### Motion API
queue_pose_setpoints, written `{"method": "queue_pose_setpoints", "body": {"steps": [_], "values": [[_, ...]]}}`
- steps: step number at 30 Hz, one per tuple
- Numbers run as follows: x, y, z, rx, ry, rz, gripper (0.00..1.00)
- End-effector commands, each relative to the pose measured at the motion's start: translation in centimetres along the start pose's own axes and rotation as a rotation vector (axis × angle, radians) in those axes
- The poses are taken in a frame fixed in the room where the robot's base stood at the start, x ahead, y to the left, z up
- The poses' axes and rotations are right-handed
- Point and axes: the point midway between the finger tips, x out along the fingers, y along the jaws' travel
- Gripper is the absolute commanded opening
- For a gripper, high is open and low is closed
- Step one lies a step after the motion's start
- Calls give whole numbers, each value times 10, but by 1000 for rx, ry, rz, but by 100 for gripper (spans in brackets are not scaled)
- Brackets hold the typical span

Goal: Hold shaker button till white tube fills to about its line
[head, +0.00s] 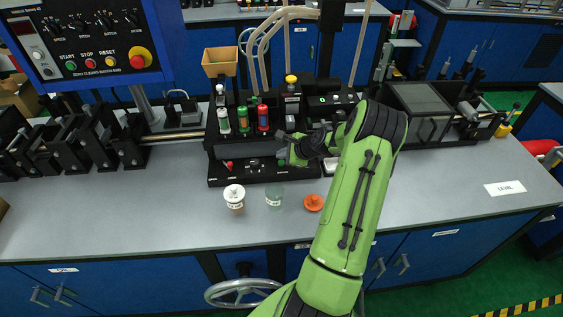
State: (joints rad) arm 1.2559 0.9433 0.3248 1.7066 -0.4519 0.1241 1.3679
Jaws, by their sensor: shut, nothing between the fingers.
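The black shaker unit (222,172) stands on the grey bench left of my arm. A small upright tube with a white band (224,121) is at the left of its rack, beside a green one (243,118) and a red one (263,117). The fill level and line on the white tube are too small to tell. My gripper (287,155) is shut and empty at the right part of the unit, over its front controls. Whether it touches a button cannot be told; my wrist hides part of the unit there.
A small red-topped control (229,165) is on the unit's front. A white-lidded cup (235,197), a clear jar (274,196) and an orange cap (314,202) stand in front. Clear hoses (262,62) rise behind. Bench at front left is clear.

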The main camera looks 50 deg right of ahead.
Motion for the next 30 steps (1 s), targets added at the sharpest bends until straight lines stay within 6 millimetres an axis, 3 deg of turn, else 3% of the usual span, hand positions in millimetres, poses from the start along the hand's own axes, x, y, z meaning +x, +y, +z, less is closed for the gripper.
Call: {"method": "queue_pose_setpoints", "body": {"steps": [30], "values": [[7, 5, -5, 0, 0, 0, 0]]}}
